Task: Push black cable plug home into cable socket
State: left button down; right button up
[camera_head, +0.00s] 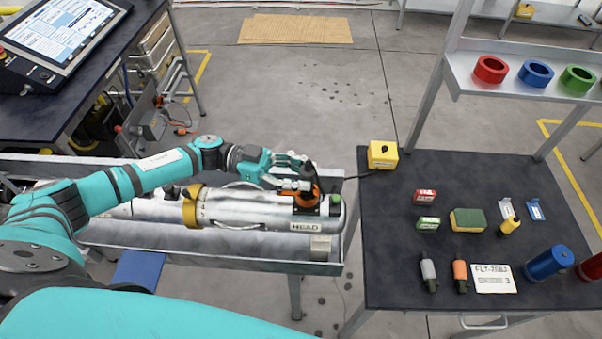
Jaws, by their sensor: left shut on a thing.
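A silver cylinder (252,209) marked HEAD lies in a metal trough, with a yellow band around it. My left gripper (301,186) is over the cylinder's right end, shut on a dark piece, which I take to be the black cable plug, mostly hidden by the fingers. An orange and black fitting (307,201) sits on the cylinder right under the fingers. The cable socket cannot be made out there, nor how deep the plug sits. A thin black cable (356,176) runs left from a yellow box (382,154) toward this end. My right gripper is not in view.
The trough (190,241) has raised walls. The dark table (398,270) at right carries small boxes, a sponge (467,220), bottles and a blue cylinder (549,262). A shelf above holds coloured rings. A monitor (62,33) stands at upper left. The floor behind is mostly clear.

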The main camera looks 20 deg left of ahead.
pick_arm(q)
jog(key=shift+f, duration=0.35)
dwell(0.5)
jog(key=shift+f+b, duration=1)
jog(key=shift+f, duration=0.05)
jog(key=c, duration=1)
grip_release()
notch_tip(320, 180, up, 10)
